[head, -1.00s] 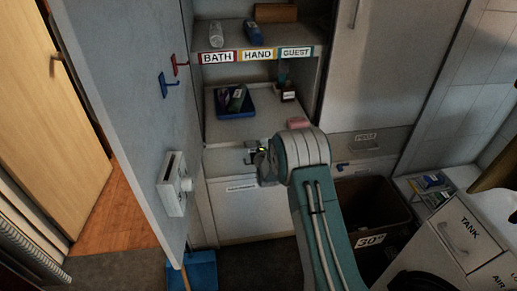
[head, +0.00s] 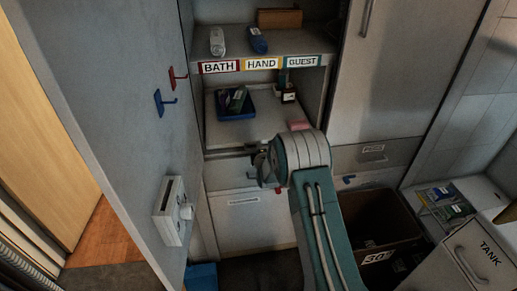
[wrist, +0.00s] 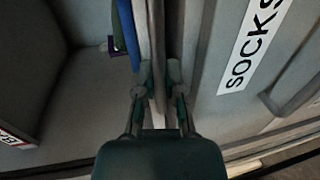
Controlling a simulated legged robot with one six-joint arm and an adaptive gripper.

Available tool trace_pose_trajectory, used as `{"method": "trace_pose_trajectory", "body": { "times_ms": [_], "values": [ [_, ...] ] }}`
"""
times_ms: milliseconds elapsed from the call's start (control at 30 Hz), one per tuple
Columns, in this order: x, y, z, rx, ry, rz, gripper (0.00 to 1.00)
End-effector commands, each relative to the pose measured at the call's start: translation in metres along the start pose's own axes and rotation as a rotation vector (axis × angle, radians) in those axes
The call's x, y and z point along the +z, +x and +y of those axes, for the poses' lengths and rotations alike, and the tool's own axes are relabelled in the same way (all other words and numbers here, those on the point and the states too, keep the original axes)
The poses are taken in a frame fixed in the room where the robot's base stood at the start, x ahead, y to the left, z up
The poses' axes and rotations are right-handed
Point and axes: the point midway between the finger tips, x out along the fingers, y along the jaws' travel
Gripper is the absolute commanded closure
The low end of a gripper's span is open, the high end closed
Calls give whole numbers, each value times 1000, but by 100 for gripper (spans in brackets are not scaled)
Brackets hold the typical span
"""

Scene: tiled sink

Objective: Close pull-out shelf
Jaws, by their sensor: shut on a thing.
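The pull-out shelf (head: 262,128) is a pale board in the tall cabinet, below the BATH, HAND and GUEST labels. It bears a blue tray (head: 220,110), dark bottles (head: 288,93) and a pink block (head: 299,126). My gripper (head: 258,160) is at the shelf's front edge, partly hidden by my own wrist. In the wrist view, my gripper (wrist: 158,85) is shut on the shelf's thin front edge (wrist: 158,40), one finger on each side. I cannot tell how far the shelf stands out.
A drawer front with a SOCKS label (wrist: 252,48) lies just below the shelf. The open cabinet door (head: 110,100), with hooks and a white box (head: 172,210), bounds the left. A dark bin (head: 375,225) and a TANK unit (head: 478,255) stand at the right.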

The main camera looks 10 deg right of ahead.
Motion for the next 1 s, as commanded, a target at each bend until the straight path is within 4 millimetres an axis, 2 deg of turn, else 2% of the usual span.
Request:
{"method": "trace_pose_trajectory", "body": {
  "times_ms": [33,67,100,167,667,767,1000],
  "values": [
    [1,-2,-9,-19,0,-2,100],
    [1,-2,-9,-19,0,-2,100],
    [1,-2,-9,-19,0,-2,78],
    [1,-2,-9,-19,0,-2,52],
    [0,-4,-2,-5,0,0,52],
    [0,-12,-2,-6,0,0,52],
    [0,-51,-1,-6,0,0,52]
  ]
}}
